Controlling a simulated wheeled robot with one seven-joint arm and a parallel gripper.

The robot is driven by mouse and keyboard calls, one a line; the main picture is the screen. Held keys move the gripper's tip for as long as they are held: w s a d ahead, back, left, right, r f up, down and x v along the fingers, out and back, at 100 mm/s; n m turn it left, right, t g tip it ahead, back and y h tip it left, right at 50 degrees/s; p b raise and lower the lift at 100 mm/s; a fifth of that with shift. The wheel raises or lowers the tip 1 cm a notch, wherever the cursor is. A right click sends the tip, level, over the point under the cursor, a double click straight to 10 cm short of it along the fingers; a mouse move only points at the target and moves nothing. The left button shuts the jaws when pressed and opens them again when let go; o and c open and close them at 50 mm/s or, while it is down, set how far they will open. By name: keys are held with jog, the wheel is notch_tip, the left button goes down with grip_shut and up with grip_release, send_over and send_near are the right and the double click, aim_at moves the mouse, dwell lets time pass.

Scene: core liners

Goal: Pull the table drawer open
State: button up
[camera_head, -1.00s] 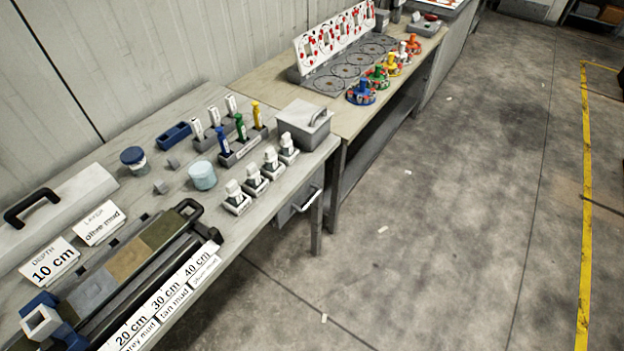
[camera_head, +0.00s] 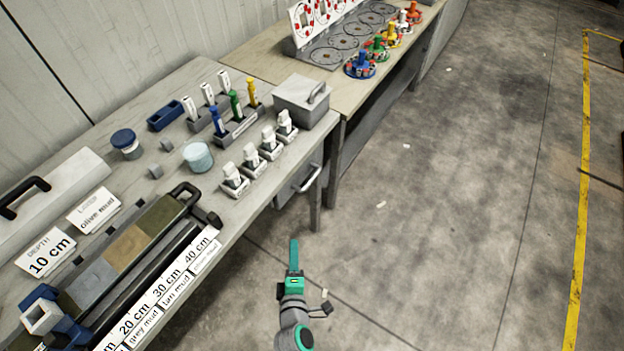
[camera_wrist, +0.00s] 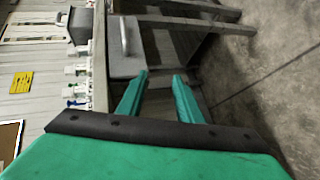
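The grey table drawer (camera_head: 284,194) sits under the right end of the near table. Its pale bar handle (camera_head: 307,178) faces the aisle. The drawer front (camera_wrist: 122,66) and handle (camera_wrist: 124,36) also show in the wrist view, ahead of the fingers and to their left. I see no clear gap around the drawer front. My green gripper (camera_head: 294,244) is over the aisle, in front of the table and lower in the picture than the handle. In the wrist view its two fingers (camera_wrist: 160,76) stand apart with nothing between them, clear of the handle.
The near table's top (camera_head: 228,200) carries a grey lidded box (camera_head: 300,100), several small white holders, markers and a core tray along its front edge. A table leg (camera_head: 316,205) stands right of the drawer. The concrete floor (camera_head: 430,220) to the right is largely clear.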

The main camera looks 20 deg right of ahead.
aim_at(310, 184)
jog(key=w+d+r+n+h, duration=0.1)
jog(key=w+d, duration=0.3)
jog(key=w, duration=0.3)
jog(key=w+d+r+n+h, duration=0.1)
jog(key=w+d+h, duration=0.1)
jog(key=w+d, duration=0.2)
jog(key=w+d+n+h, duration=0.1)
jog(key=w+d, duration=0.4)
jog(key=w, duration=0.6)
jog(key=shift+d+r+n+g, duration=0.1)
jog(key=shift+r+n+g, duration=0.3)
jog(key=shift+n, duration=0.1)
grip_shut()
